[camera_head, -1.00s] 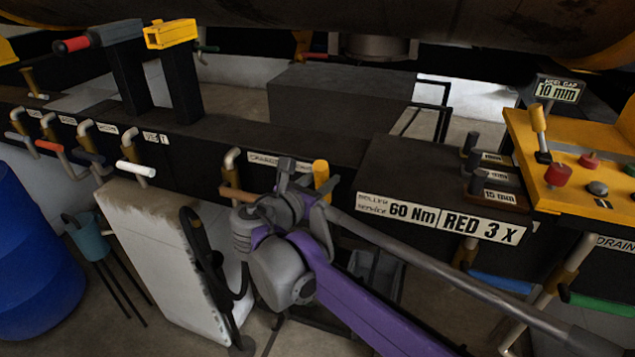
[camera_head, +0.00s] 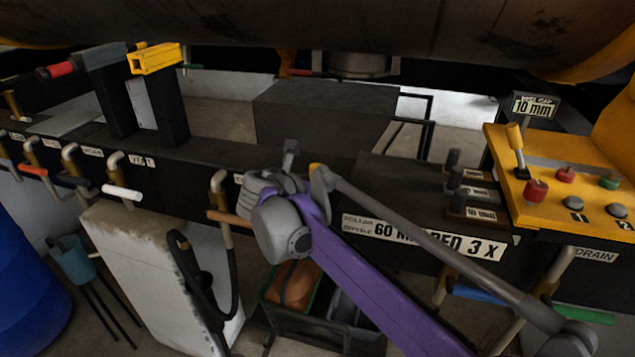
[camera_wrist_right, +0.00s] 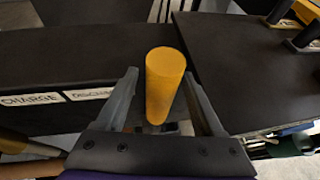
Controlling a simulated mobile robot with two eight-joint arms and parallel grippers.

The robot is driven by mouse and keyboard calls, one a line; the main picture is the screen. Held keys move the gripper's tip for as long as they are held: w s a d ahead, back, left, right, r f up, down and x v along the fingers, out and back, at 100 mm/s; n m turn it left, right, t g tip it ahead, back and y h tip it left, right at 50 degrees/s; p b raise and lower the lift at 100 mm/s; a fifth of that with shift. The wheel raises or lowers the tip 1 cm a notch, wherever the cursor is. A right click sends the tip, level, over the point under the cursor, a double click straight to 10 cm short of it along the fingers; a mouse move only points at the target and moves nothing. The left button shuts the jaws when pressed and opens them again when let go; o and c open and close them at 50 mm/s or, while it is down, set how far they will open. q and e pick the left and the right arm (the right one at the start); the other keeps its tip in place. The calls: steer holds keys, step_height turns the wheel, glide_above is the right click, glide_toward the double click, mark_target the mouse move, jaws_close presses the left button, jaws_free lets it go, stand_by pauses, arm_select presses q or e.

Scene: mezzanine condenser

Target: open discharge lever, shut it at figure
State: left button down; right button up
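The yellow upright lever handle (camera_wrist_right: 164,85) stands in the middle of the right wrist view, right of a label reading DISCHARGE (camera_wrist_right: 90,93), partly cut off by my gripper. My right gripper (camera_wrist_right: 165,95) is open, with one finger on each side of the yellow handle and visible gaps. In the head view my right gripper (camera_head: 303,165) is at the bench's front edge. Only a bit of the yellow handle (camera_head: 315,167) shows there; its lower part is hidden by my arm. My left gripper is not in view.
A brown-handled lever (camera_head: 230,217) sticks out just left of my arm. A white-handled lever (camera_head: 122,192) is further left. A sign (camera_head: 535,105) reads 10 mm above a yellow control panel (camera_head: 575,185). A crate (camera_head: 350,325) stands below the bench.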

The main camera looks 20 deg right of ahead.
steer(key=shift+s+a, duration=0.1)
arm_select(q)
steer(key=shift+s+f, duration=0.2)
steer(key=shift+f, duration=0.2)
arm_select(e)
steer(key=v, duration=1)
steer(key=shift+s+a+r, duration=0.2)
arm_select(q)
steer(key=shift+b, duration=0.3)
